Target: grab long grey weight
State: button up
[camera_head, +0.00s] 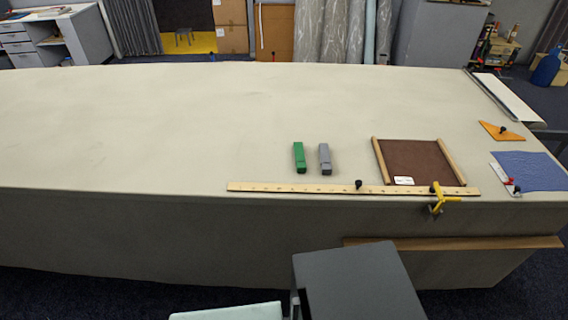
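The long grey weight (325,158) is a narrow block lying on the cloth table, near its front edge and right of the picture's middle. Its long side points away from me. A green block (300,157) of similar size lies just to its left, with a small gap between them. Nothing covers the grey weight. My gripper does not show in this view.
A wooden strip (290,188) with a black knob runs along the front edge, just nearer than the weight. A brown panel with wooden side rails (415,160) lies to the right. A yellow clamp (438,198) grips the edge. The table's left is clear.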

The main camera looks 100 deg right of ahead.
aim_at(325, 159)
jog(key=z, duration=0.05)
jog(key=i, duration=1)
jog(key=z, duration=3.1)
